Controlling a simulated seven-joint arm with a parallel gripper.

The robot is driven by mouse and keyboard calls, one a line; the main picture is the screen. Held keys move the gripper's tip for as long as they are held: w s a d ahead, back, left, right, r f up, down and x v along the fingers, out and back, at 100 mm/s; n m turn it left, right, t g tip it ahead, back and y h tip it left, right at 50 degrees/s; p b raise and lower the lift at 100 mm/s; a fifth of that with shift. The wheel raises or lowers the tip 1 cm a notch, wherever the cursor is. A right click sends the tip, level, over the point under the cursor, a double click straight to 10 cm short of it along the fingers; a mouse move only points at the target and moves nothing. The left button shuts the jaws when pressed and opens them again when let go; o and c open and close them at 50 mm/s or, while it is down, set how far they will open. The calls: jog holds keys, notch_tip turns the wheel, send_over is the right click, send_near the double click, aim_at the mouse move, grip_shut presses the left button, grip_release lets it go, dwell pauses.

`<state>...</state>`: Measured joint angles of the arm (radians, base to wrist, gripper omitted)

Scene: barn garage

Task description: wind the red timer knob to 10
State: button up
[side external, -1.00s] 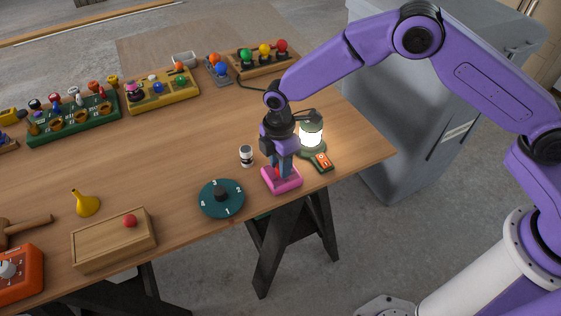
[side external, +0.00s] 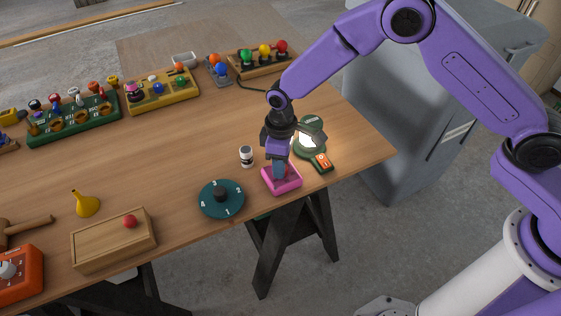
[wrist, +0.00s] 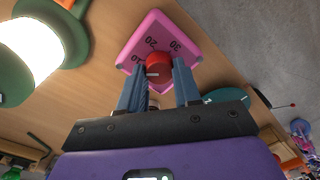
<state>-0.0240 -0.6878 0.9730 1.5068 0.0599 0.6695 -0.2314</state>
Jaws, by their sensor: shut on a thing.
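The pink square timer (side external: 284,186) stands near the front edge of the wooden table, right of the teal dial. The red knob (wrist: 159,64) sits at the plate's middle, between the two blue fingers. My gripper (side external: 280,171) points down over the timer and is shut on the knob. It also shows in the wrist view (wrist: 159,76). The fingers hide part of the dial, and I cannot read the knob's setting.
A lit green lantern (side external: 310,124) and an orange meter (side external: 321,162) stand close behind and right of the timer. A teal numbered dial (side external: 222,204) and a small white jar (side external: 246,156) are to its left. The table's front edge is close.

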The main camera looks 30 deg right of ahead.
jog(key=shift+m, duration=0.8)
jog(key=o, duration=1.1)
jog(key=shift+c, duration=0.2)
jog(key=shift+r, duration=0.1)
notch_tip(320, 180, up, 17)
jog(key=shift+w+d+r, duration=0.15)
jog(key=shift+w+d, duration=0.05)
jog(key=shift+d, duration=0.05)
